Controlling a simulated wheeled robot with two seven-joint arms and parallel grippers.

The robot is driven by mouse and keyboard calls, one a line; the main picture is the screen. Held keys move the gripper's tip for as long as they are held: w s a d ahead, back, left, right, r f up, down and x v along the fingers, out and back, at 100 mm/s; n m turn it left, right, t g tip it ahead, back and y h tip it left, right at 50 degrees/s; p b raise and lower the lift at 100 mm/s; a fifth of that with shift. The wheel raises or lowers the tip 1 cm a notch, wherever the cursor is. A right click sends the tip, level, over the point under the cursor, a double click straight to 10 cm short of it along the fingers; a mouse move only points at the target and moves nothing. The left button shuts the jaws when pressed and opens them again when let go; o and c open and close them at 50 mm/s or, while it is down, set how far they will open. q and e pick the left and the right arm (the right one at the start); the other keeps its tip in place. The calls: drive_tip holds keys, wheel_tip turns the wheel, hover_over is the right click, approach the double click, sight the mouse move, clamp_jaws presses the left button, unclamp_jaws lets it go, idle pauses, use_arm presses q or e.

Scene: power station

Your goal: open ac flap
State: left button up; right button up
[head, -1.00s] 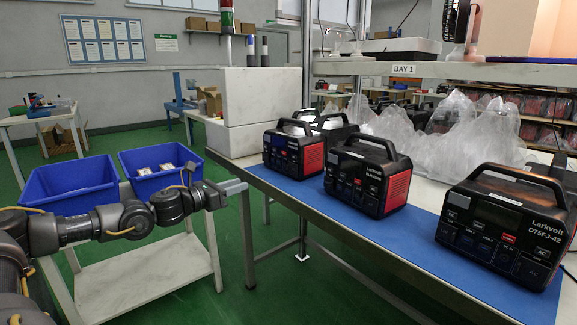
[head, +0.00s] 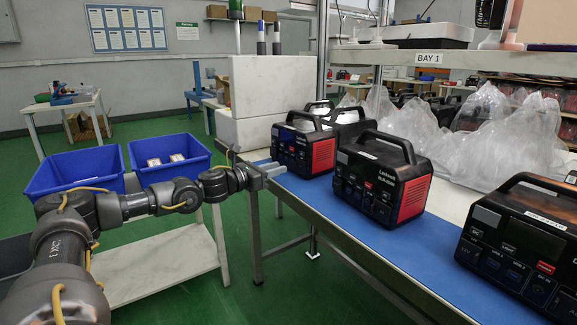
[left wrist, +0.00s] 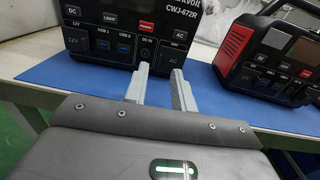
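A dark power station with red sides (head: 322,152) stands at the left end of the blue mat. In the left wrist view the power station labelled CWJ-672R (left wrist: 108,45) fills the upper left. Its lower-right panel marked AC (left wrist: 171,57) lies flat against the front and looks closed. My left gripper (head: 274,170) is in front of the leftmost station, near the table edge. In the left wrist view my left gripper (left wrist: 162,82) has its two fingers apart with nothing between them. They point at the lower front of the station; contact cannot be told. My right gripper is not in view.
More power stations stand on the blue mat (head: 340,222): a middle one (head: 372,180) and one at right (head: 520,245). Clear plastic bags (head: 490,135) lie behind. Blue bins (head: 75,172) are at left. Free mat lies in front of the stations.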

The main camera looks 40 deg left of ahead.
sight(299, 167)
use_arm(q)
drive_tip(key=x, duration=0.5)
clamp_jaws()
